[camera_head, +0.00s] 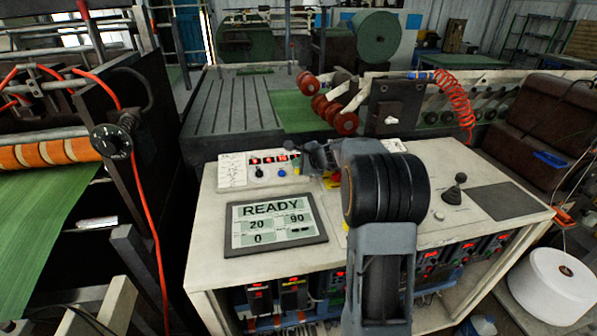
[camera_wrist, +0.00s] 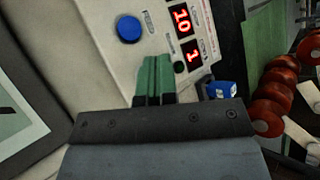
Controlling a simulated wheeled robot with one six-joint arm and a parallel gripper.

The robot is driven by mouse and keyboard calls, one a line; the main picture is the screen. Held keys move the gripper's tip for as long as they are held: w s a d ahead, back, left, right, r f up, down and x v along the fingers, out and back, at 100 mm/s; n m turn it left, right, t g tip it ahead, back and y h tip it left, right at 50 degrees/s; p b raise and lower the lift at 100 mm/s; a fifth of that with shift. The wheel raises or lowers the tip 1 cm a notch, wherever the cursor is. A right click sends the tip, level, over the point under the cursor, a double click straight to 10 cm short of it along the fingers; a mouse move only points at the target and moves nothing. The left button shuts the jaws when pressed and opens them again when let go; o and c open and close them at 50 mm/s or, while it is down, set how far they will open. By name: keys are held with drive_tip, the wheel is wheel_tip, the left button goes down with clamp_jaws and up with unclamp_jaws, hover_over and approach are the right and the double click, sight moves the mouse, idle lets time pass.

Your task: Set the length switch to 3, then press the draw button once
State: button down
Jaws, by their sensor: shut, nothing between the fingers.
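A pale control panel (camera_head: 232,171) lies on the desk's far left in the head view, with a row of red digit displays (camera_head: 268,160). The wrist view shows a round blue button (camera_wrist: 129,29), red digits reading 10 (camera_wrist: 182,20) and 1 (camera_wrist: 193,54), and a small black control (camera_wrist: 179,68). My gripper (camera_wrist: 156,62) is shut and empty, its green fingertips over the panel, beside these controls. Contact is unclear.
A display screen (camera_head: 276,222) reads READY, 20, 90 and 0. A joystick (camera_head: 454,190) stands at the desk's right. Red rollers (camera_head: 345,123) and a coiled red hose (camera_head: 456,98) lie behind the desk. A blue block-like part (camera_wrist: 222,89) is close right of my fingers.

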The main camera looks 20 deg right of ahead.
drive_tip(key=shift+f, duration=0.2)
drive_tip(key=shift+w+f+b, duration=0.1)
drive_tip(key=shift+f+b, duration=0.15)
drive_tip(key=shift+b, duration=0.25)
